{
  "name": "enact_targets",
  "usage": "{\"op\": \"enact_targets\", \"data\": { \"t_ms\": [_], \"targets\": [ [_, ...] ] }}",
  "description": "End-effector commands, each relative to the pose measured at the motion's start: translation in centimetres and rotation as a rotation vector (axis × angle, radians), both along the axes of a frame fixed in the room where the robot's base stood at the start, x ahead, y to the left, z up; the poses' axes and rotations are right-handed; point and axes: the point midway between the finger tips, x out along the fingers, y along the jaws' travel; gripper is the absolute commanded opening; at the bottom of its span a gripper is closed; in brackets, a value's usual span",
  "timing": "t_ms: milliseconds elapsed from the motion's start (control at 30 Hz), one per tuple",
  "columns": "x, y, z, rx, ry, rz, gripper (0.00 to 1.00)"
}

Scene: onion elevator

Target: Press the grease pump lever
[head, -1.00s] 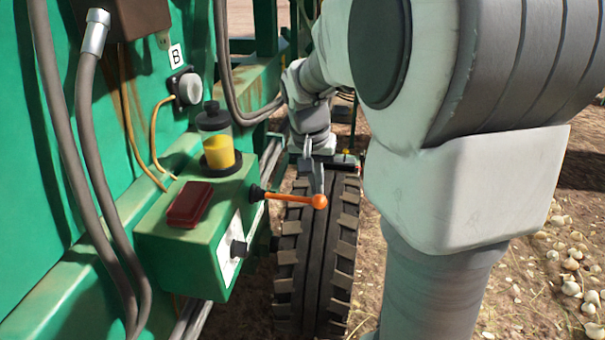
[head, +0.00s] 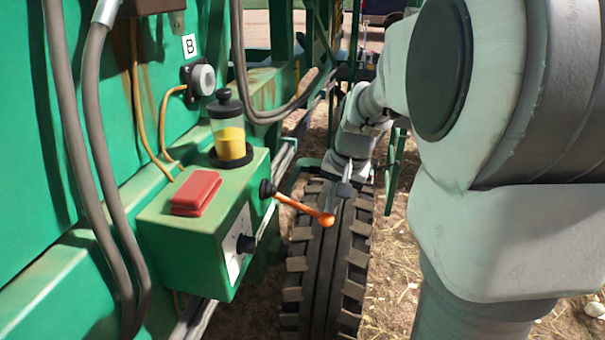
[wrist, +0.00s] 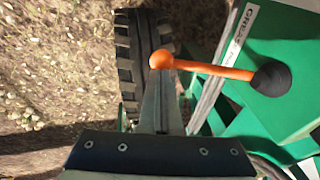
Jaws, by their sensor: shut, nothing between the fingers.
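The grease pump lever (head: 300,207) is an orange rod with an orange ball end and a black boot at its base. It sticks out from the green pump box (head: 180,248) and slopes down toward its ball. My gripper (head: 331,205) is shut and empty, with its fingertips at the ball end, apparently on its upper side. In the wrist view, the tips of my gripper (wrist: 161,76) overlap the ball of the lever (wrist: 215,70); exact contact is hard to tell.
On the pump box are a clear reservoir with yellow grease (head: 230,138) and a red block (head: 196,192). Grey hoses (head: 90,150) hang at left. A large tyre (head: 325,275) stands below the lever. Open ground lies to the right.

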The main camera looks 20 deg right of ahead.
Motion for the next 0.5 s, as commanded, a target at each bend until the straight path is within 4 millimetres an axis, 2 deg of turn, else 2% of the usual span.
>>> {"op": "enact_targets", "data": {
  "t_ms": [33, 100, 500],
  "targets": [
    [-0.1, 0.0, -0.9, 0.0, 0.005, -0.001, 0.0],
    [-0.1, 0.0, -1.3, 0.0, 0.006, 0.0, 0.0],
    [0.0, 0.2, -2.4, -0.001, 0.011, 0.0, 0.0]
  ]
}}
